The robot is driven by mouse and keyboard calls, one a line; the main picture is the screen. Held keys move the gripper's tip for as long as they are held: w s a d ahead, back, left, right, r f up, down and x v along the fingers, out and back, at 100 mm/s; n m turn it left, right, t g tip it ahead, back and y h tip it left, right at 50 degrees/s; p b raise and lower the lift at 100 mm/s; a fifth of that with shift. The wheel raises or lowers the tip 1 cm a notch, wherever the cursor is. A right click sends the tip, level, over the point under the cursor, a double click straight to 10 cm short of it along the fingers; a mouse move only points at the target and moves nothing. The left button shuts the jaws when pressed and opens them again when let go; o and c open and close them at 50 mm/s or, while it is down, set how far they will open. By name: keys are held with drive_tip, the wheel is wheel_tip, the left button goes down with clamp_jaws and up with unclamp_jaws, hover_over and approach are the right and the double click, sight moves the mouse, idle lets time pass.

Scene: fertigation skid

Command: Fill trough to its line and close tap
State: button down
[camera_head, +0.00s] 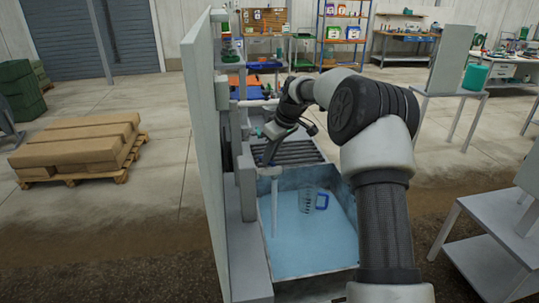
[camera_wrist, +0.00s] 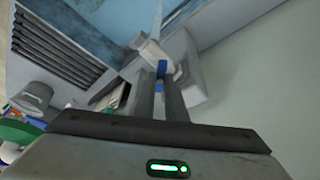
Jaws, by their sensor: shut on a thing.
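The trough (camera_head: 290,183) is a grey open basin below the panel, with blue water (camera_head: 310,248) in it. I cannot make out its fill line. A pale tap spout (camera_head: 271,172) sticks out over the trough's left side. A thin pale column (camera_head: 274,208), looking like running water, drops from it into the trough. My gripper (camera_head: 268,155) is at the tap, above the spout. In the wrist view, its fingers (camera_wrist: 161,92) are closed on the blue tap handle (camera_wrist: 161,68), beside the white tap body (camera_wrist: 148,52). The fingers partly hide the handle.
A tall grey panel (camera_head: 207,150) stands close on the left. A grey table (camera_head: 490,235) is at right. Open floor lies left, with boxes on a pallet (camera_head: 75,152).

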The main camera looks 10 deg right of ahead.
drive_tip(key=c, duration=1.8)
unclamp_jaws()
drive_tip(key=shift+r, duration=0.1)
drive_tip(key=v, duration=1.7)
drive_tip(key=shift+s+d, duration=0.1)
